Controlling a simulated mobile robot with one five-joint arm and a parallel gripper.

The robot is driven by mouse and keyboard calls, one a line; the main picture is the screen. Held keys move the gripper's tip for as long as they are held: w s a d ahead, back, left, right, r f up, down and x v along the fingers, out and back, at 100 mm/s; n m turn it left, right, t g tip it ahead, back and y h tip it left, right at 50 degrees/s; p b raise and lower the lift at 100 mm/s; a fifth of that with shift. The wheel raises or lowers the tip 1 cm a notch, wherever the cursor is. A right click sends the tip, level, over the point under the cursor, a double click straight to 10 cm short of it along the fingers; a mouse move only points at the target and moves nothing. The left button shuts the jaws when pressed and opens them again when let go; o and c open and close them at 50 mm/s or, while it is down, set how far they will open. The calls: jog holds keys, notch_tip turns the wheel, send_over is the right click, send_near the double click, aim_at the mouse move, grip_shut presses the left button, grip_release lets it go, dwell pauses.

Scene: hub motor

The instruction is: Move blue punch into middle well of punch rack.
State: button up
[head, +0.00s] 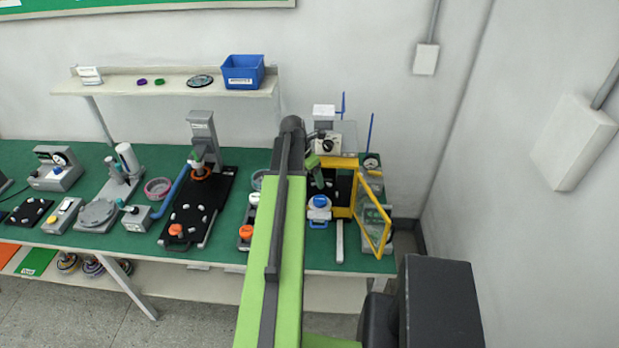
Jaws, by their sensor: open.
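My arm reaches up the middle of the view to the bench. My gripper (319,180) is small at its far end, pointing down in front of the yellow-framed station (352,203). It is open, and I see nothing held in it. I cannot surely pick out the blue punch or the punch rack at this size. A white and blue round piece (318,208) stands just below my gripper in the picture. Two thin upright blue rods (372,130) rise behind the station. My arm hides part of the bench to the left of the station.
The green bench (225,225) carries several stations, including a black-plated press (197,205) left of my arm. A yellow-framed door (374,218) stands open at the right. A shelf (130,90) above holds a blue bin (243,72). The right wall is close to the bench end.

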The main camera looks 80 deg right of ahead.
aim_at(320, 200)
jog(key=b+x, duration=1.3)
jog(key=x, duration=0.2)
jog(key=shift+r, duration=0.15)
grip_shut()
jog(key=c, duration=0.7)
grip_release()
jog(key=c, duration=0.7)
jog(key=shift+c, duration=0.2)
notch_tip(320, 200, up, 9)
jog(key=p, duration=0.9)
jog(key=shift+f, duration=0.25)
